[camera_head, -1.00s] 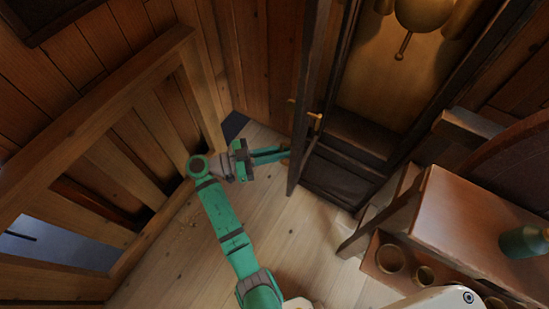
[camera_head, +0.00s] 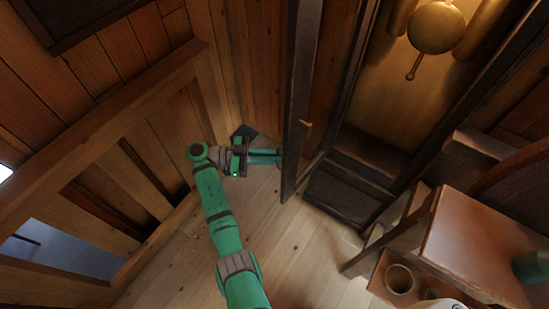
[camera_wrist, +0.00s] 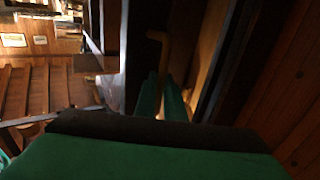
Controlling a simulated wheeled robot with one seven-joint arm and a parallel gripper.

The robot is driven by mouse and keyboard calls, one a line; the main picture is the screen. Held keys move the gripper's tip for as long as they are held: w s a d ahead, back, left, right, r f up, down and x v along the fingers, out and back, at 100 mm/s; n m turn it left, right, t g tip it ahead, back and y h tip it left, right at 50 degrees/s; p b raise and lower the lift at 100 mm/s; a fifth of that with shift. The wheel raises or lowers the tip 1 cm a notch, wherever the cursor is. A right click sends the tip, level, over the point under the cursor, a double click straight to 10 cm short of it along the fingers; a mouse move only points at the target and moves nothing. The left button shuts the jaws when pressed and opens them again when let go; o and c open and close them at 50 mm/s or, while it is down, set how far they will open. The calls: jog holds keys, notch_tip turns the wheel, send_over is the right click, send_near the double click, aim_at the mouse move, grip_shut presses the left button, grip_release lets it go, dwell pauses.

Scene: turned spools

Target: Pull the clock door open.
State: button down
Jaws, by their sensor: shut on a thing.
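The clock door (camera_head: 300,90) is a tall dark wooden frame. It stands ajar, swung out to the left of the clock case in the head view. A small brass piece (camera_head: 305,123) shows on the door. My gripper (camera_head: 279,158) is low beside the door's outer edge, its fingertips at the door. In the wrist view my gripper (camera_wrist: 163,95) has its green fingers close together around the lower part of the brass door handle (camera_wrist: 158,48). The handle's bent top rises above the fingers. The exact contact is hidden.
The open clock case (camera_head: 400,100) holds a brass pendulum (camera_head: 434,28). A wooden railing (camera_head: 110,100) stands to the left, near my arm.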

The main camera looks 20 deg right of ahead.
jog(key=shift+w+d+r, duration=0.1)
jog(key=shift+d+r, duration=0.1)
jog(key=shift+r, duration=0.1)
jog(key=c, duration=1.8)
grip_release()
jog(key=shift+c, duration=0.2)
jog(key=shift+f, duration=0.1)
jog(key=shift+a, duration=0.15)
jog(key=v, duration=1)
jog(key=shift+a, duration=0.35)
jog(key=shift+w+f, duration=0.1)
jog(key=shift+w, duration=0.05)
